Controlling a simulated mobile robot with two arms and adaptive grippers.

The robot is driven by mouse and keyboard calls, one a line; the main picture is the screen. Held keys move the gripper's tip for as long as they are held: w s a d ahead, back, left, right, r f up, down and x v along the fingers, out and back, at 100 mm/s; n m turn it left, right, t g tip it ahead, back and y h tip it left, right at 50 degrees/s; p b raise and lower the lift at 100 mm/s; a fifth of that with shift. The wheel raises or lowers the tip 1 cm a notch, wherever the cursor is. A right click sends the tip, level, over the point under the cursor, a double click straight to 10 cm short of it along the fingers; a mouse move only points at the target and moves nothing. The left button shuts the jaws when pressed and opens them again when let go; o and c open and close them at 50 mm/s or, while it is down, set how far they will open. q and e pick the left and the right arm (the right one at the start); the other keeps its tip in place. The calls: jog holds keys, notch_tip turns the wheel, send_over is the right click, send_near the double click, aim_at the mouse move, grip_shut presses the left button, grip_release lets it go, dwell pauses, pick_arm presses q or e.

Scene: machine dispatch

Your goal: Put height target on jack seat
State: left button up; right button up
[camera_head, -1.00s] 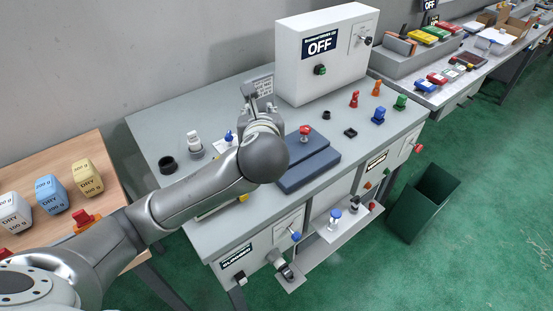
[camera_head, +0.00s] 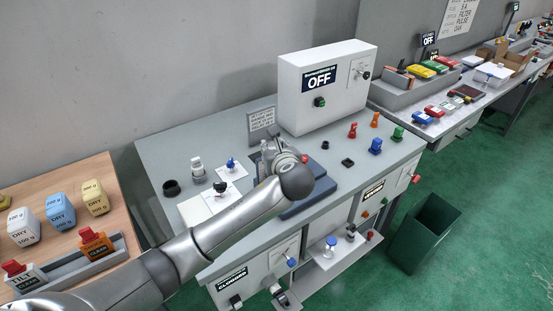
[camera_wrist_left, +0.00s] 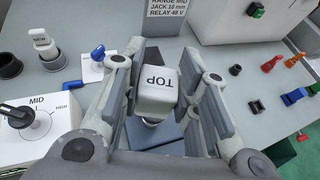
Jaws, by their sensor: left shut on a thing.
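In the head view my left gripper (camera_head: 272,155) is over the back-left part of the blue-grey stepped slab (camera_head: 322,190), and the arm hides much of that slab. In the wrist view a dark blue-grey surface (camera_wrist_left: 160,134) lies below the block; whether they touch I cannot tell. I cannot make out which part is the jack seat. My right gripper is not in view.
A card (camera_head: 262,120) reading JACK 10 mm stands behind the gripper. A white OFF box (camera_head: 325,88) is at the back. Red, orange, blue and green pieces stand right.

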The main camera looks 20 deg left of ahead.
pick_arm(q)
jog(key=shift+w+f, duration=1)
jog(key=shift+f, duration=0.25)
notch_tip(320, 180, down, 2)
jog(key=shift+f+p, duration=0.15)
jog(key=shift+p, duration=0.5)
jog(key=shift+f, duration=0.5)
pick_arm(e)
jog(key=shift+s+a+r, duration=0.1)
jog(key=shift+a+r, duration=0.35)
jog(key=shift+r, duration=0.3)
pick_arm(q)
jog(key=o, duration=1)
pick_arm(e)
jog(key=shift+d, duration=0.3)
pick_arm(q)
jog(key=shift+r, duration=0.1)
jog(key=b+v, duration=0.1)
jog(key=v, duration=1.1)
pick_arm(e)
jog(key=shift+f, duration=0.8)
